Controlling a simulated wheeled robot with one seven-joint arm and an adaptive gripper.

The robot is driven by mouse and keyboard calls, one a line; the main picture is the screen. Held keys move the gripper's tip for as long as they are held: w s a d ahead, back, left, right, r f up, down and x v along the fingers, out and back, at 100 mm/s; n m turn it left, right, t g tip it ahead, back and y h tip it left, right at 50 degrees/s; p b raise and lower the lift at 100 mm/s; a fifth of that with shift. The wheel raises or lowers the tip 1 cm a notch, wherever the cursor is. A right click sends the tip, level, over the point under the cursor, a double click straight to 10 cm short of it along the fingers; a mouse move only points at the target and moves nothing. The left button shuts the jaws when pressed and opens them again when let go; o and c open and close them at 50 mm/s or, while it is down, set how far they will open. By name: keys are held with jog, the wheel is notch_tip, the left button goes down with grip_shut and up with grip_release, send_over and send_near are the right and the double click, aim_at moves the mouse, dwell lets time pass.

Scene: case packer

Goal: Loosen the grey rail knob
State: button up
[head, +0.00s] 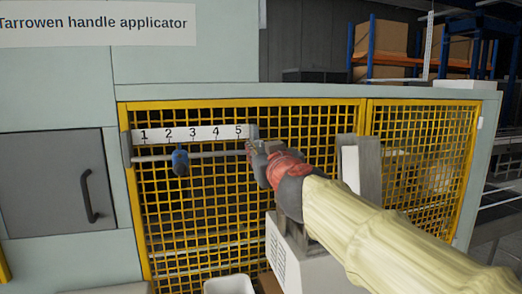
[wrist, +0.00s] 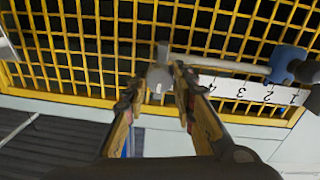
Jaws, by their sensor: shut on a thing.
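How far the knob is turned cannot be told.
A blue clamp (head: 180,162) sits on the rail below the 2 of the number strip (head: 190,134). Yellow mesh (head: 205,220) lies close behind the rail. A grey upright plate (head: 368,170) stands right of my wrist, and a white bin (head: 228,286) is below.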

jog(key=shift+m, duration=0.3)
jog(key=m+p, duration=0.1)
jog(key=m, duration=0.2)
jog(key=shift+m, duration=0.3)
jog(key=m+p, duration=0.1)
jog(key=m, duration=0.7)
jog(key=shift+m, duration=2.6)
jog(key=o, duration=1.2)
jog(key=shift+d, duration=0.1)
jog(key=shift+c, duration=0.2)
